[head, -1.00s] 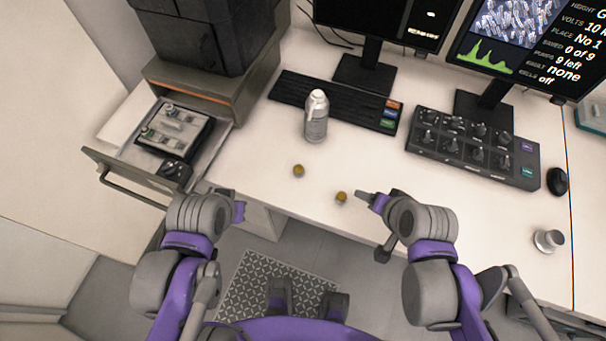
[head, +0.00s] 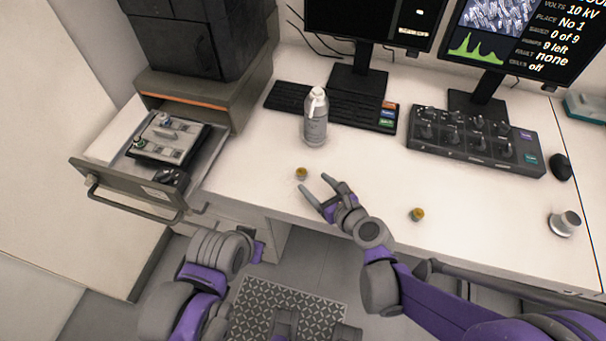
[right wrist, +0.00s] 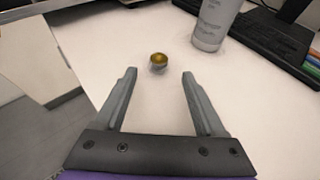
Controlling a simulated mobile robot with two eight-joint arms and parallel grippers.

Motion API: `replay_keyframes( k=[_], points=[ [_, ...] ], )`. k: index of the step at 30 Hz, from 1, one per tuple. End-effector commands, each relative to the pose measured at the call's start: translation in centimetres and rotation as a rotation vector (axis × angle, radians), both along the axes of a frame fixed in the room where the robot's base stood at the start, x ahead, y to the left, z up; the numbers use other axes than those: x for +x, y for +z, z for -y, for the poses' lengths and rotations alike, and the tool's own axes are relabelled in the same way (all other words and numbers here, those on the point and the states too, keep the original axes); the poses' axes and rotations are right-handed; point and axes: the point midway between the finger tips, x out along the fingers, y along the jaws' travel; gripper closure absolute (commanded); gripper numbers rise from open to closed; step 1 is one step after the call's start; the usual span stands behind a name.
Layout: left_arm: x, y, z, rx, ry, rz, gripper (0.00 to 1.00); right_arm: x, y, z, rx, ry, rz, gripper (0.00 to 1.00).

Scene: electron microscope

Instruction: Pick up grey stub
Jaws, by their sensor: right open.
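Two small round stubs with yellowish-brown tops and greyish sides are on the white desk. The nearer-to-bottle stub (head: 301,173) sits just beyond the tips of my right gripper (head: 314,185). In the right wrist view this stub (right wrist: 158,62) is upright, centred ahead of the open, empty fingers (right wrist: 160,75) and apart from them. The other stub (head: 417,214) stands to the right, near the desk's front edge. My left gripper (head: 258,251) is low by the drawer side; its fingers do not show clearly.
A grey bottle (head: 315,118) stands behind the near stub, in front of the keyboard (head: 290,101). A knob panel (head: 475,140), mouse (head: 561,166) and metal cup-like piece (head: 565,223) are right. An open drawer (head: 127,200) holding a tray juts out left.

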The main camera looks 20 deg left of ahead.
Motion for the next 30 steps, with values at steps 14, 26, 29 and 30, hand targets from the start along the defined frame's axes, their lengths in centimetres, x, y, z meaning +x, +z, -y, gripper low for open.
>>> replay_keyframes(
  k=[14,26,29,30],
  points=[
    [0.0,-0.5,0.0,0.000,0.000,-0.001,1.00,3.5,-2.3,-3.7,-0.003,0.003,0.001,0.28],
    [0.0,-0.5,0.0,0.000,0.000,-0.002,1.00,4.1,-2.6,-4.4,-0.003,0.002,0.002,0.37],
    [0.0,-0.5,0.0,0.000,0.000,-0.002,1.00,4.1,-2.6,-4.4,-0.003,0.002,0.002,0.55],
    [0.0,-0.5,0.0,0.000,0.000,-0.002,1.00,4.1,-2.6,-4.3,-0.003,0.002,0.002,0.62]
  ],
)
